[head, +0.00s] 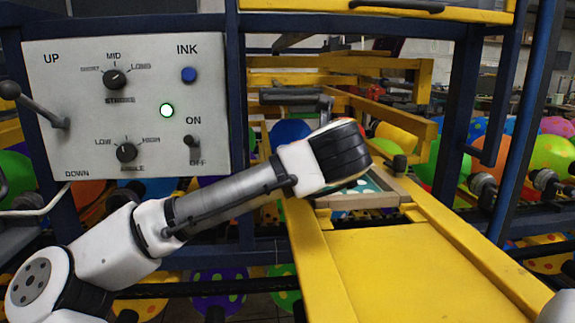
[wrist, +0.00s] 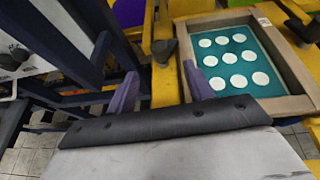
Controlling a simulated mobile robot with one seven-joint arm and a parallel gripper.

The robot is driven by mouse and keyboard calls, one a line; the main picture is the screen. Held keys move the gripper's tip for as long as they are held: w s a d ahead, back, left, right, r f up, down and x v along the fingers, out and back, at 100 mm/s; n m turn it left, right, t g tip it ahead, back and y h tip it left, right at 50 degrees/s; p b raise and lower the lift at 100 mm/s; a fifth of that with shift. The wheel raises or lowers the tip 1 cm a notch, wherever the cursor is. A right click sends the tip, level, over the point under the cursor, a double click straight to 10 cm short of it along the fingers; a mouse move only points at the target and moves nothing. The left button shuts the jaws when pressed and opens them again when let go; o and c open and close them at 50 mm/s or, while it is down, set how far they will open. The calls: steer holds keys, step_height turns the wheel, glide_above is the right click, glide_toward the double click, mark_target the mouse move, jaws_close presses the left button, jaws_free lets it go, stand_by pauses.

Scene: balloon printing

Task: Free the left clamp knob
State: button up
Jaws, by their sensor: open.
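The left clamp knob (wrist: 163,50) is a dark knob on the yellow rail, just left of the wooden frame in the wrist view. My gripper (wrist: 160,70) is open, with a purple finger on each side of the line to this knob. The knob appears beyond the fingertips, and I see no contact. The wooden frame (wrist: 291,102) holds a teal screen (wrist: 216,82) with several white dots. In the head view my arm's dark end covers the frame's left part, and my fingers and the left knob are hidden there.
Another dark clamp knob (wrist: 300,31) stands at the frame's right side; it also shows in the head view (head: 400,163). Dark blue posts (wrist: 85,45) rise close on the left. A white control panel (head: 75,110) stands left. The yellow table (head: 430,270) in front is bare.

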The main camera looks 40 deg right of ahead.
steer(key=p+x, duration=0.1)
steer(key=x, duration=0.8)
steer(key=shift+f, duration=0.15)
steer(key=c, duration=1)
steer(key=shift+d+y+p, duration=0.1)
steer(key=shift+y+p, duration=0.2)
steer(key=shift+p, duration=0.05)
steer(key=shift+o, duration=0.2)
steer(key=n+y+p, duration=0.1)
steer(key=n+t+y+p, duration=0.1)
steer(key=n+y, duration=0.1)
steer(key=shift+s+d+r, duration=0.1)
steer(key=shift+d+r, duration=0.1)
steer(key=shift+d+f+n+y+p, duration=0.1)
steer(key=shift+n+y+p, duration=0.95)
steer(key=shift+n+y, duration=0.45)
